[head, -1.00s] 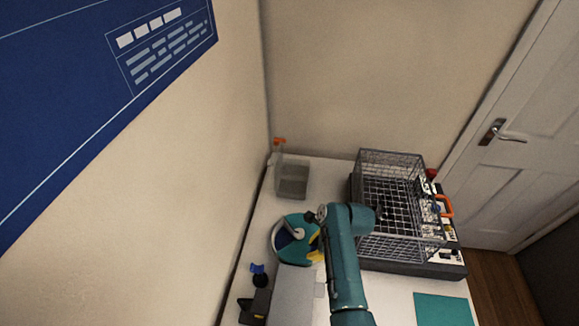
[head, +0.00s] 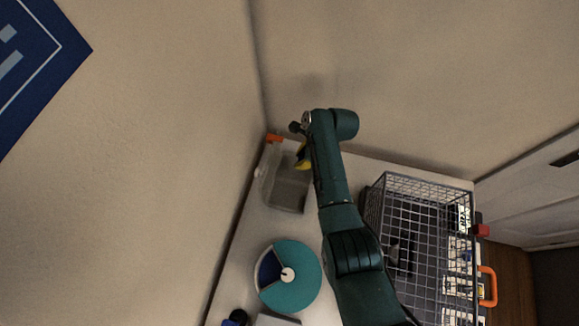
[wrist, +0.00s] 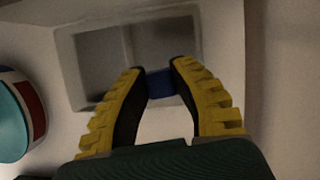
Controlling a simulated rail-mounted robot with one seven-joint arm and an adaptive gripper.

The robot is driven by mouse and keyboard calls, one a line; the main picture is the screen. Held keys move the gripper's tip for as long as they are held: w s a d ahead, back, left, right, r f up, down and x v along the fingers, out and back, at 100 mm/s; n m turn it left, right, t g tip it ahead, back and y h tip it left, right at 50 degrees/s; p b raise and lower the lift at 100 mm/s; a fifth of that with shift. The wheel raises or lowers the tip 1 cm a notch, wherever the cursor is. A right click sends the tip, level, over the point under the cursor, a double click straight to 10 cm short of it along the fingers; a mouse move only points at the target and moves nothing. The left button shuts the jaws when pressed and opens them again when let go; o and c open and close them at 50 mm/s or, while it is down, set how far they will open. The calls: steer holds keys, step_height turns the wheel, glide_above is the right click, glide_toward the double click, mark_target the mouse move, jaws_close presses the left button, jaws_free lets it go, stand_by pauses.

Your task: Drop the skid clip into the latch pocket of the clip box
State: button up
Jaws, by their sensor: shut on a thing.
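The skid clip (wrist: 161,84) is a small dark blue piece pinched between the yellow-and-black fingertips of my gripper (wrist: 160,76) in the wrist view. The clip box (wrist: 66,60) is a pale grey tray with two compartments, left and right, split by a divider. The clip appears over the near part of the right compartment; its height above the box is hard to tell. In the head view my gripper (head: 303,157) is over the clip box (head: 287,196) at the back left table corner, and my arm hides part of it. The clip is not distinguishable there.
A clear panel with an orange piece (head: 273,138) stands at the box's left, close to the wall. A teal, white and navy disc (head: 298,286) lies nearer. Table between disc and box is clear.

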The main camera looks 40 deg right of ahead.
step_height(320, 180, down, 4)
steer(key=b, duration=0.3)
steer(key=shift+r, duration=0.1)
steer(key=o, duration=0.9)
steer(key=v, duration=1.2)
